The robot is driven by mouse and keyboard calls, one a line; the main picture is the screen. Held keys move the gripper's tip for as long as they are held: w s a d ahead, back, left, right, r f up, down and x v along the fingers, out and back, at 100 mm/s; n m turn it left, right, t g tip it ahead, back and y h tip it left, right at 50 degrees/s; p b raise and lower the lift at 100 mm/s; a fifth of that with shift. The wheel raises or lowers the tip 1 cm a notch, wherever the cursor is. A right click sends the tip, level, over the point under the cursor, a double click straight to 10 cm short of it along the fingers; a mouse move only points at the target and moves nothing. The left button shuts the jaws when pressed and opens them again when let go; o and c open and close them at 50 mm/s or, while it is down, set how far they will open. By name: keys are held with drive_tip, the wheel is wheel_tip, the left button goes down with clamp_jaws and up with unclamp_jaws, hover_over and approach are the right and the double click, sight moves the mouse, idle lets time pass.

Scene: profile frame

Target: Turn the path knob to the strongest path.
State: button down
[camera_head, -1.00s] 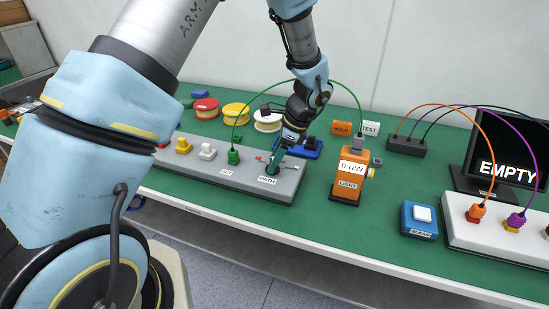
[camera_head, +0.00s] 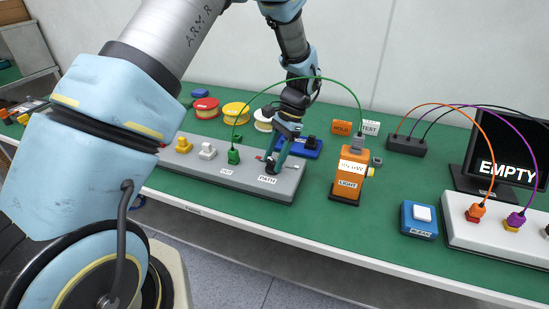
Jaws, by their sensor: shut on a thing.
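The path knob is a small dark knob (camera_head: 270,168) on the grey panel (camera_head: 225,180), just above the PATH label (camera_head: 267,180). My gripper (camera_head: 272,164) reaches down from behind and is shut on the knob, hiding most of it. The orange light meter (camera_head: 347,180) stands right of the panel. Its display (camera_head: 352,167) shows a reading in uW that is too blurred to read surely. A green cable (camera_head: 300,79) arches from the green plug (camera_head: 234,156) on the panel to the top of the meter.
Yellow (camera_head: 184,145) and white (camera_head: 207,150) plugs stand on the panel's left. Coloured spools sit behind it. A blue button box (camera_head: 420,219), a white panel (camera_head: 490,228) and a monitor reading EMPTY (camera_head: 508,172) are at right. The green table (camera_head: 385,228) is clear in front of the meter.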

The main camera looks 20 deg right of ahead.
idle(0.5)
drive_tip(key=shift+c, duration=1.4)
unclamp_jaws()
drive_tip(key=b+v, duration=0.3)
drive_tip(key=v, duration=0.7)
drive_tip(key=shift+r, duration=0.4)
drive_tip(key=shift+w, duration=0.1)
drive_tip(key=w+a+r+n+h, duration=0.15)
drive_tip(key=a+n, duration=0.25)
drive_tip(key=a, duration=0.5)
drive_tip(key=w+a+n+h, duration=0.1)
drive_tip(key=a+n+h, duration=0.15)
drive_tip(key=a, duration=0.75)
drive_tip(key=s+a+n+t, duration=0.1)
drive_tip(key=s+a+n, duration=0.2)
drive_tip(key=a, duration=0.5)
drive_tip(key=s+a+n+t, duration=0.1)
drive_tip(key=s+a+n, duration=0.3)
drive_tip(key=a, duration=0.3)
drive_tip(key=shift+s+a+f+n+h, duration=0.3)
drive_tip(key=shift+a+n+h, duration=0.05)
drive_tip(key=shift+n+h, duration=0.1)
